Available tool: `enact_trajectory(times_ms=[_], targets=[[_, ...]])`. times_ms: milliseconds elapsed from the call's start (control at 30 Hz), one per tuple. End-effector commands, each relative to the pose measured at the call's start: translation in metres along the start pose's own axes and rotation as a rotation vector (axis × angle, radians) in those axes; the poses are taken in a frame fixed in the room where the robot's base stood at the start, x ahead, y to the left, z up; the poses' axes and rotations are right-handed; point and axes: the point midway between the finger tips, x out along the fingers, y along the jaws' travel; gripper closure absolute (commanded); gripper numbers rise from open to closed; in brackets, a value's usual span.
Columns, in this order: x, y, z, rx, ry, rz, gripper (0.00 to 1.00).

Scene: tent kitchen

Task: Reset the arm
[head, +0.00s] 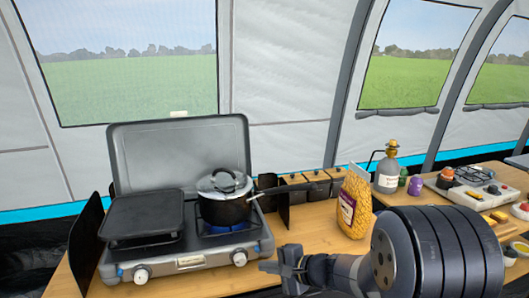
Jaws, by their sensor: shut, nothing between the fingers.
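My arm comes in from the lower right in the head view, its large dark joint in front of the table's right part. My gripper (271,267) points left, just right of the camping stove's front corner. It is shut and holds nothing. I cannot tell its exact height above the table or its distance from the stove.
A two-burner stove (190,263) carries a black griddle (142,214) and a lidded pot (225,197) over a blue flame. My arm hides part of the table.

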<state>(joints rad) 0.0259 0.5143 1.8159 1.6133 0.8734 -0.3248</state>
Motion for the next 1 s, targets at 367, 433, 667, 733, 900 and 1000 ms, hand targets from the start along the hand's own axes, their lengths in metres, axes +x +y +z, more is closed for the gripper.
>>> enact_trajectory(times_ms=[367,433,667,733,900,1000], targets=[[-0.026,0.021,0.018,-0.001,0.002,-0.002,1.0],[-0.032,0.024,0.022,-0.001,0.003,-0.002,1.0],[-0.042,0.031,0.03,-0.001,0.001,0.0,1.0],[-0.043,0.032,0.031,0.0,0.0,0.0,1.0],[-0.043,0.032,0.032,0.0,0.0,0.0,1.0],[-0.043,0.032,0.032,0.0,0.001,0.0,1.0]])
